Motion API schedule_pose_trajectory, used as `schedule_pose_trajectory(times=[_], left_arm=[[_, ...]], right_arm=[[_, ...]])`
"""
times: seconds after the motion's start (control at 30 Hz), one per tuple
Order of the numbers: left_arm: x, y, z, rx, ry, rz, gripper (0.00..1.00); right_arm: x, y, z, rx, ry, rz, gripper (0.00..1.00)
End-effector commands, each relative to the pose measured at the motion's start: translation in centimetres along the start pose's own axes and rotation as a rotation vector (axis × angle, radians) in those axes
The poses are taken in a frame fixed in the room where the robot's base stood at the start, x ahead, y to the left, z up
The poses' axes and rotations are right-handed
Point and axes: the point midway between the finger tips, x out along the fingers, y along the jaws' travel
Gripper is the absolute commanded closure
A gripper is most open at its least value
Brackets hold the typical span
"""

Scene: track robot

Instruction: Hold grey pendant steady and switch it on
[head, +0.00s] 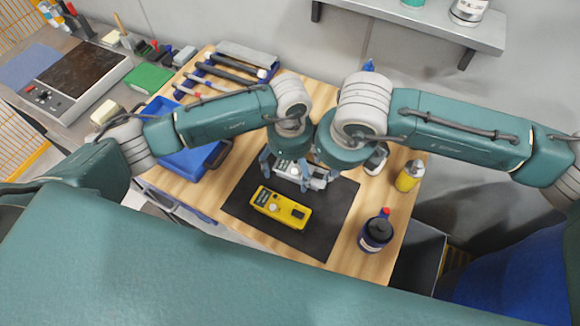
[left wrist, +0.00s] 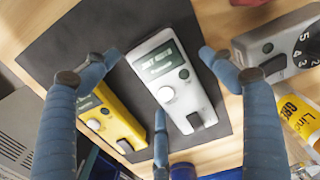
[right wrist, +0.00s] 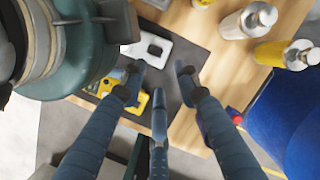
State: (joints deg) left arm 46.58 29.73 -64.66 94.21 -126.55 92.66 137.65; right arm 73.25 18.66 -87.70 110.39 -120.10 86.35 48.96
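The grey pendant (head: 299,171) is a light grey box lying on the black mat (head: 331,222). In the left wrist view the grey pendant (left wrist: 173,82) shows a dark display, a round pale knob and a dark rocker switch. My left gripper (left wrist: 158,54) is open above it, its fingers spread to either side with gaps visible. My right gripper (right wrist: 160,70) is open and empty, close to the left one; the grey pendant (right wrist: 150,47) shows just beyond its fingers. In the head view both grippers partly hide the pendant. Whether any finger touches it I cannot tell.
A yellow pendant (head: 281,207) lies beside the grey one on the mat. A blue bin (head: 186,163) is left. A tool rack (head: 225,72) lies behind.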

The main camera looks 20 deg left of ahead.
Motion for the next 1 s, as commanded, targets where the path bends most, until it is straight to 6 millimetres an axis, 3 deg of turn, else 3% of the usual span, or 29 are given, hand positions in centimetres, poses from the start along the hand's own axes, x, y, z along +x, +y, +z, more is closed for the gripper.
schedule_pose_trajectory(times=[0.03, 0.23, 0.27, 0.47, 0.6, 0.63, 0.77, 1.0], left_arm=[[0.0, 0.0, 0.0, 0.000, 0.000, 0.000, 0.31], [0.0, 0.0, 0.0, 0.000, 0.000, 0.000, 0.71], [0.0, 0.0, 0.0, 0.000, 0.000, 0.000, 0.40], [-0.1, 0.0, 0.0, 0.000, 0.000, -0.001, 0.78], [-0.1, 0.0, 0.0, 0.000, 0.000, -0.001, 0.78], [-0.1, 0.0, 0.0, 0.000, 0.000, -0.001, 0.78], [-0.1, 0.0, 0.0, 0.000, 0.000, -0.001, 0.78], [-0.1, 0.0, 0.0, 0.000, 0.000, -0.001, 0.78]], right_arm=[[0.0, 0.0, 0.0, 0.000, 0.000, 0.000, 0.69], [0.0, 0.0, 0.0, 0.000, 0.000, 0.000, 0.69], [0.0, 0.0, 0.0, 0.000, 0.000, 0.000, 0.69], [0.0, 0.0, 0.0, 0.000, 0.000, 0.000, 0.71], [0.0, 0.0, 0.1, 0.045, 0.004, 0.008, 0.99], [0.0, 0.0, 0.2, 0.075, 0.006, 0.013, 1.00], [0.1, 0.0, 0.9, 0.313, 0.031, 0.052, 1.00], [0.6, -0.4, 2.2, 1.047, 0.171, 0.154, 1.00]])
